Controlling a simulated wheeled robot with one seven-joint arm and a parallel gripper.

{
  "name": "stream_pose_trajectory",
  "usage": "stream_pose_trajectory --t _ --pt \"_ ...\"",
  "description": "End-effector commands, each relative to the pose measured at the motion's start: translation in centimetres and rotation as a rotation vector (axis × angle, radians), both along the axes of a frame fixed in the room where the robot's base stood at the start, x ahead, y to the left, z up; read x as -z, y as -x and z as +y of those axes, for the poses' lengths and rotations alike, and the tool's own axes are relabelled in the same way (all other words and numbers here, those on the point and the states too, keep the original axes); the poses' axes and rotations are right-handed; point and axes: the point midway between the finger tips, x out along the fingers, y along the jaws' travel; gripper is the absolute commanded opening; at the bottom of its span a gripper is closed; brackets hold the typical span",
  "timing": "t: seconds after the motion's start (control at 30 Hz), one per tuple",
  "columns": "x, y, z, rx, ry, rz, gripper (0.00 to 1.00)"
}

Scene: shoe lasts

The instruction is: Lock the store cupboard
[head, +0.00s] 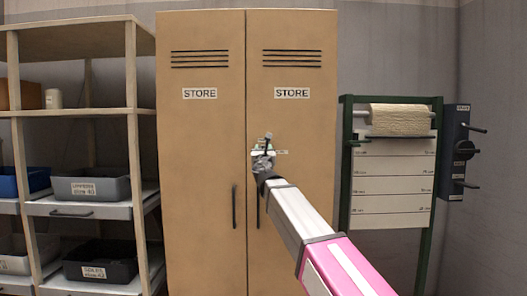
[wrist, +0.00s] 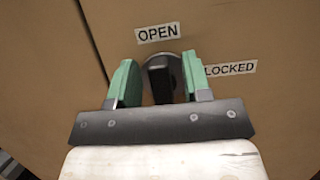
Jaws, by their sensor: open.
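The store cupboard (head: 201,130) is tan with two closed doors, each with a STORE label and a dark vertical handle. In the head view my gripper (head: 265,148) is at the right door and hides most of the lock there. In the wrist view my gripper (wrist: 160,85) has its green fingers apart, one on each side of a dark lock knob (wrist: 159,78). The knob stands about upright, under the OPEN label (wrist: 157,33). The LOCKED label (wrist: 229,69) is to its right. I cannot tell whether the fingers touch the knob.
On the left stands a shelf rack (head: 133,110) with grey bins (head: 90,188). On the right are a green-framed stand with a paper roll (head: 400,119) and a dark wall panel with levers (head: 453,150). My arm crosses in front of the right door.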

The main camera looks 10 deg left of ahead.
Motion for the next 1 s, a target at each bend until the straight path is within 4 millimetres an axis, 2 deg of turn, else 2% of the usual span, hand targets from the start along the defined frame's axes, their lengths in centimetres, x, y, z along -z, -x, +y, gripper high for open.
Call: stream_pose_trajectory --t 0.27,0.37,0.4,0.43,0.77,1.0 --pt "-0.07 -0.2 0.01 0.0 0.0 0.0 0.45" --pt "-0.07 -0.2 0.01 0.001 0.0 0.0 0.15" --pt "-0.07 -0.19 0.01 0.0 0.0 0.0 0.02" --pt "-0.07 -0.19 0.01 0.001 0.0 0.0 0.0" --pt "-0.06 -0.2 -0.02 0.001 -0.027 0.006 0.0" --pt "-0.04 -0.26 -0.17 0.0 -0.144 0.036 0.0"
